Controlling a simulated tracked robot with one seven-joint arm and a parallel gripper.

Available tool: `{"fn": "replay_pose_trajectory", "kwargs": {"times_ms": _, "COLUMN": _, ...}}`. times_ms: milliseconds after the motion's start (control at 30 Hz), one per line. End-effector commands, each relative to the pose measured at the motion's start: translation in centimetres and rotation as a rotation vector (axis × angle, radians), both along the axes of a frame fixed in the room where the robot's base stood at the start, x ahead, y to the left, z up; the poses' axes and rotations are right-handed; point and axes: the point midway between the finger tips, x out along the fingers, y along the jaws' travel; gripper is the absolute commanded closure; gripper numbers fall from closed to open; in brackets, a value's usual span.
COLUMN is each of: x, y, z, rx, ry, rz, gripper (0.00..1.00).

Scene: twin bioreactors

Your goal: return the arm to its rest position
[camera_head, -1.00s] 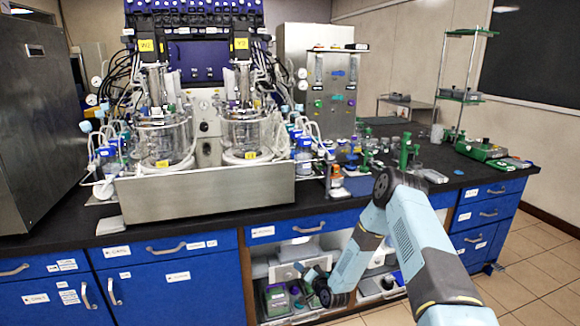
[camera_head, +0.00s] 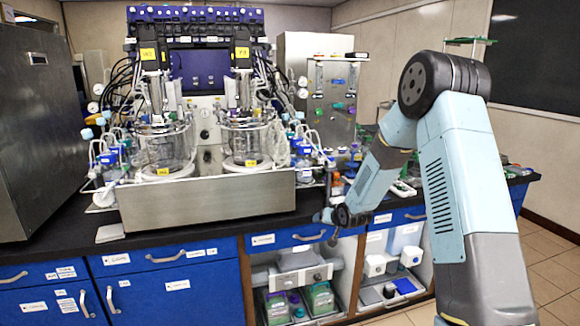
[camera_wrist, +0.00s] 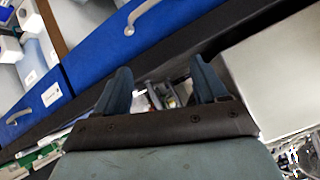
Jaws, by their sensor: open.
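My arm is bent, its elbow raised high at the right of the head view, above the bench. The forearm slopes down and left from it. My gripper (camera_head: 326,226) is small and partly hidden at the forearm's lower end, by the blue drawer fronts and the bench edge. In the wrist view my gripper (camera_wrist: 162,84) shows two dark blue fingers spread apart. It is open, and I see nothing held between them.
The black bench top (camera_head: 70,238) carries twin glass vessels (camera_head: 165,146) in a steel tray (camera_head: 210,203). Small bench items stand behind my forearm. Blue drawers (camera_head: 290,237) with handles and an open shelf with boxes (camera_head: 320,298) lie below. Tiled floor (camera_head: 548,262) is clear at right.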

Motion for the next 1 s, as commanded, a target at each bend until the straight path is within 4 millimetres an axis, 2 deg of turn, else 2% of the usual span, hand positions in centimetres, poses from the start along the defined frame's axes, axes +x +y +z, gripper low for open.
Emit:
{"fn": "replay_pose_trajectory", "kwargs": {"times_ms": 33, "x": -0.5, "y": -0.4, "z": 1.7, "rx": -0.023, "ry": 0.001, "rz": -0.001, "gripper": 0.29}}
{"fn": "replay_pose_trajectory", "kwargs": {"times_ms": 100, "x": -1.4, "y": -1.0, "z": 3.7, "rx": -0.056, "ry": 0.012, "rz": -0.004, "gripper": 0.29}}
{"fn": "replay_pose_trajectory", "kwargs": {"times_ms": 467, "x": -7.2, "y": -4.1, "z": 12.8, "rx": -0.199, "ry": 0.072, "rz": -0.029, "gripper": 0.29}}
{"fn": "replay_pose_trajectory", "kwargs": {"times_ms": 700, "x": -12.5, "y": -5.8, "z": 18.1, "rx": -0.269, "ry": 0.119, "rz": -0.048, "gripper": 0.29}}
{"fn": "replay_pose_trajectory", "kwargs": {"times_ms": 1000, "x": -20.2, "y": -7.7, "z": 23.5, "rx": -0.328, "ry": 0.181, "rz": -0.069, "gripper": 0.29}}
